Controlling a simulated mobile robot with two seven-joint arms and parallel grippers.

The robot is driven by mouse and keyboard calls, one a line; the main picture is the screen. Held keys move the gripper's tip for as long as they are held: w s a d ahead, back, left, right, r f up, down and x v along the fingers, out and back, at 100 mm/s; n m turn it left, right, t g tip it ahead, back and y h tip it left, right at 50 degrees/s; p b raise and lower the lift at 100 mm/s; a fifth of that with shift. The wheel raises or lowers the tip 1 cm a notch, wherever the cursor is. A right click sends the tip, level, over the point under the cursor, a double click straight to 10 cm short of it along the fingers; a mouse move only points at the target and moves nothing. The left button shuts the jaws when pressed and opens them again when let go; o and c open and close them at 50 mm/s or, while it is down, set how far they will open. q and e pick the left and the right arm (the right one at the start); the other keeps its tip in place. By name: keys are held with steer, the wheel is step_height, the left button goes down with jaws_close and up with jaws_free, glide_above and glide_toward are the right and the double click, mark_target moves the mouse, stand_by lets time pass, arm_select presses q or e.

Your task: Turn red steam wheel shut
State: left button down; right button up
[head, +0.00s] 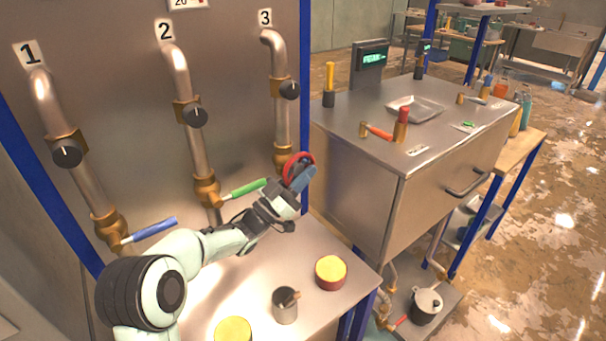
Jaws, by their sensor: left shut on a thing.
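The red steam wheel (292,160) sits low on the copper pipe (281,120) under label 3. Only its upper rim shows, because my left gripper covers the rest. My left gripper (302,176) reaches it from the lower left, with its blue-grey fingers shut on the red wheel. How far the wheel is turned cannot be told. My right gripper is not in view.
A green lever (248,187) on pipe 2 is close beside my left wrist, and a blue lever (150,230) is on pipe 1. Below are a metal cup (285,310) and red-and-yellow round pieces (331,267). A steel cabinet (360,190) stands just right.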

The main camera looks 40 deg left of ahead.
arm_select(q)
steer(key=c, duration=1.2)
jaws_free()
steer(key=shift+o, duration=0.2)
steer(key=b+v, duration=0.2)
steer(key=v, duration=1.1)
steer(key=shift+s+f+b, duration=0.2)
steer(key=shift+b, duration=0.15)
